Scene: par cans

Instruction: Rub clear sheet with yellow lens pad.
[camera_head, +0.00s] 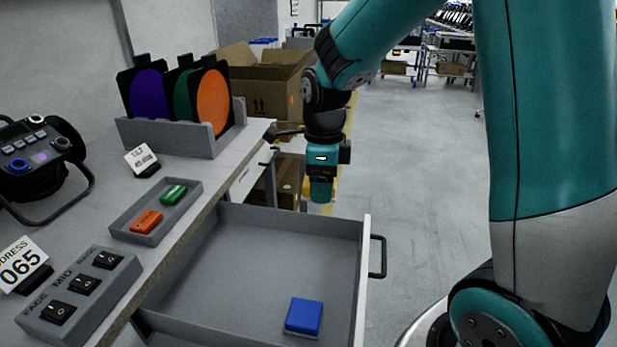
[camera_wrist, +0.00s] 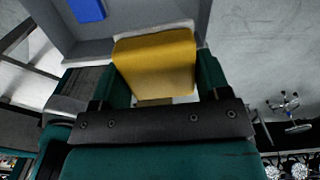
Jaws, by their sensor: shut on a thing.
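My gripper (camera_head: 321,190) hangs pointing down beyond the far end of the open drawer, to the right of the bench. In the wrist view my gripper (camera_wrist: 162,82) is shut on the yellow lens pad (camera_wrist: 155,60), a block between its two teal fingers. The pad is hard to make out in the head view. A grey rack (camera_head: 165,137) on the bench holds black-framed sheets: purple (camera_head: 148,94), green (camera_head: 182,97) and orange (camera_head: 213,101). I cannot make out a clear sheet.
The open drawer (camera_head: 245,232) holds a blue pad (camera_head: 303,317). A switch box (camera_head: 95,305), round lamp (camera_head: 40,160) and cardboard box (camera_head: 262,85) stand nearby.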

